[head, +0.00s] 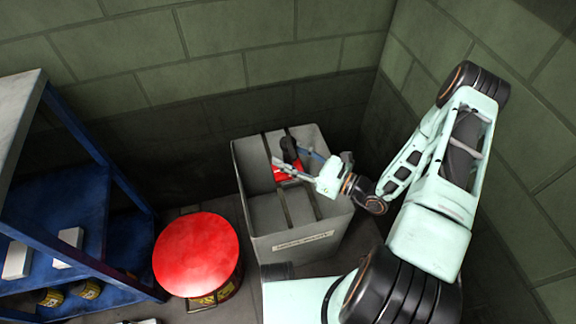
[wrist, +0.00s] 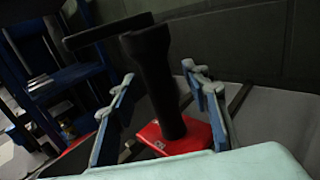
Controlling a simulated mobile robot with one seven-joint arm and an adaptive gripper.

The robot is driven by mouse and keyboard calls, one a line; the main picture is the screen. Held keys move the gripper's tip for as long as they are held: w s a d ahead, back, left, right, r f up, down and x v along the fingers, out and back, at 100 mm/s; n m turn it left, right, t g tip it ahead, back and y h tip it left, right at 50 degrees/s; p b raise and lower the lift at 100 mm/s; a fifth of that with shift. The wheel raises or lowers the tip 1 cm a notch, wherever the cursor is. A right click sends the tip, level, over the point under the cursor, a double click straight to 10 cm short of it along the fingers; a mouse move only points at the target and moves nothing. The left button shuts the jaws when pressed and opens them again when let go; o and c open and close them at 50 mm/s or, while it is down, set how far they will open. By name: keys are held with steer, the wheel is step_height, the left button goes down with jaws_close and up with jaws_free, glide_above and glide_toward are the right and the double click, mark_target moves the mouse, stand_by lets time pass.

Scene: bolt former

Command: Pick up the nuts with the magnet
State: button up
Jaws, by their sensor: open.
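The magnet appears to be the red block (head: 284,175) with a black handle (head: 289,148), on top of or inside the grey bin (head: 292,245). In the wrist view the red block (wrist: 190,136) has the thick black handle (wrist: 157,85) rising from it, with a crossbar at the top. My gripper (head: 290,157) is at the handle. In the wrist view my gripper (wrist: 160,75) is open, one finger on each side of the handle, with gaps visible. No nuts can be made out; the bin's inside is partly hidden.
Dividers (head: 277,165) split the bin's open top. A red round-topped drum (head: 196,254) stands to its left. A blue shelf unit (head: 70,215) with white boxes and small cans is further left. Block walls (head: 250,70) close in behind and at right.

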jaws_close()
stand_by(0.3)
steer(key=shift+r, duration=0.2)
